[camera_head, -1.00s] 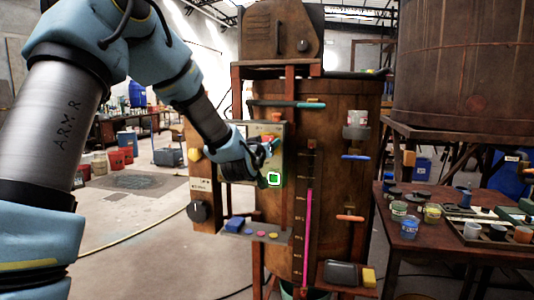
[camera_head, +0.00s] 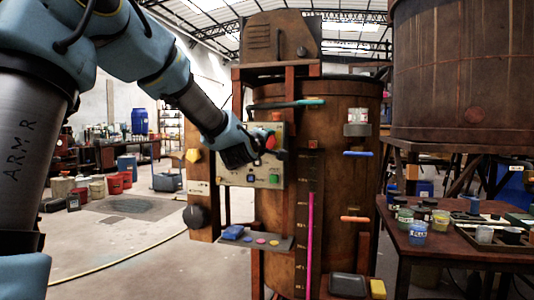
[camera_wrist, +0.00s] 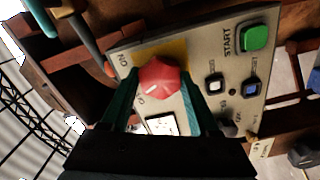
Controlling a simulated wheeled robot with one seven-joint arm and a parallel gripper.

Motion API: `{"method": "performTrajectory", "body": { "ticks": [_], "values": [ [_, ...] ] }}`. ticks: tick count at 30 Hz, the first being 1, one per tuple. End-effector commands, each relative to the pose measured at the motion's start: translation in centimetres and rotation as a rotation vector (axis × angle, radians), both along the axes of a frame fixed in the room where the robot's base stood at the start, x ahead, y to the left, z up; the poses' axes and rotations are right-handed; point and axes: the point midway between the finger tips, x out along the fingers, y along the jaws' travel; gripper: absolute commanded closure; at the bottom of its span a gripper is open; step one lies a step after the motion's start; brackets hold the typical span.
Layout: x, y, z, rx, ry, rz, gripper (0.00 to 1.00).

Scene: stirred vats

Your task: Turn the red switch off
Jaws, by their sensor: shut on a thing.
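The red switch (camera_wrist: 158,78) is a faceted knob with a white mark, on a light control panel (camera_wrist: 215,60) that has a yellow patch behind the knob. The mark points to the lower left in the wrist view, and small lettering stands left of the knob. My gripper (camera_wrist: 157,88) has its two teal fingers on either side of the knob and is shut on it. In the head view the red switch (camera_head: 271,142) shows just past my gripper (camera_head: 266,152), which hides part of the panel.
A green START button (camera_wrist: 255,38) and smaller buttons sit beside the switch. Below the panel, a small shelf (camera_head: 256,241) holds a blue item and coloured buttons. The wooden vat (camera_head: 340,200) stands right of the panel. A table (camera_head: 425,257) with jars is farther right.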

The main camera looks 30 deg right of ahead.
Motion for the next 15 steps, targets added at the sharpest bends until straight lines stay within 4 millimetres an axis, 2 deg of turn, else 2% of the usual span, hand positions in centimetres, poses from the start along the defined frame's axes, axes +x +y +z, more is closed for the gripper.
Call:
{"method": "performTrajectory", "body": {
  "ticks": [1, 15],
  "values": [
    [0.0, 0.03, -0.51, -0.03, 0.028, 0.0, 0.94],
    [0.02, 0.04, -0.32, -0.244, 0.229, 0.0, 0.94]
  ]
}}
